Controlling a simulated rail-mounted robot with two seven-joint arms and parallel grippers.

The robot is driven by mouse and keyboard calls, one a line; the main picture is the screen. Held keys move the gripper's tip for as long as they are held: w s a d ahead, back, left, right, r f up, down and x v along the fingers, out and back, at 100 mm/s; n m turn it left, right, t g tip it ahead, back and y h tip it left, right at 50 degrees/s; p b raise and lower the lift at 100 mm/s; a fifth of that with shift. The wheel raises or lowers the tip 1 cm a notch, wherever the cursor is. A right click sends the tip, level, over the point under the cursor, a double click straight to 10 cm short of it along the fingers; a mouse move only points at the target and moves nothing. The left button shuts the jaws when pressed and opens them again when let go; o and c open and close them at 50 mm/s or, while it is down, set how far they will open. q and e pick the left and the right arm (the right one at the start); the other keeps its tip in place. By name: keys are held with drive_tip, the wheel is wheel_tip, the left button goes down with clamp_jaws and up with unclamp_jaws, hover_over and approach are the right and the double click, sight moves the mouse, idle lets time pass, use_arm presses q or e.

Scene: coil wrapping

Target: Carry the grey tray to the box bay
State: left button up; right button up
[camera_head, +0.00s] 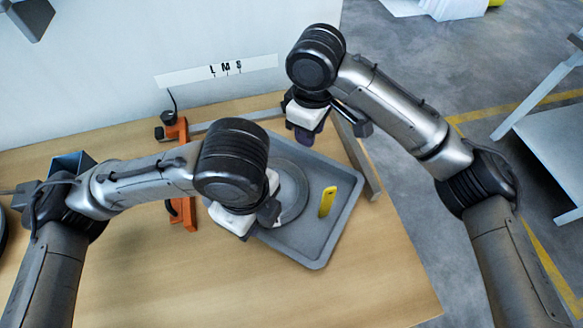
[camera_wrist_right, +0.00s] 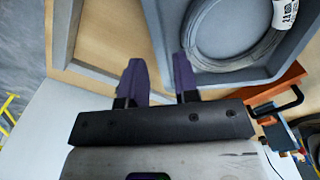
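The grey tray (camera_head: 318,240) lies on the wooden table, with a wire coil (camera_head: 297,192) and a yellow tool (camera_head: 327,201) in it. The right wrist view also shows the tray's wall (camera_wrist_right: 163,30) and the coil (camera_wrist_right: 235,61). My right gripper (camera_wrist_right: 160,80) is open at the tray's far edge, its dark fingers apart, with the wall appearing to run between them. In the head view, the right gripper (camera_head: 304,134) is seen from above. My left gripper (camera_head: 262,217) is at the tray's left edge; its fingertips are mostly hidden. I cannot identify the box bay.
An orange clamp-like fixture (camera_head: 180,175) stands left of the tray. A grey rail (camera_head: 361,165) runs along the table's right edge. The wooden table (camera_head: 250,290) is clear in front. A grey bench (camera_head: 555,150) stands across the floor at right.

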drive_tip(key=shift+r, duration=1.6)
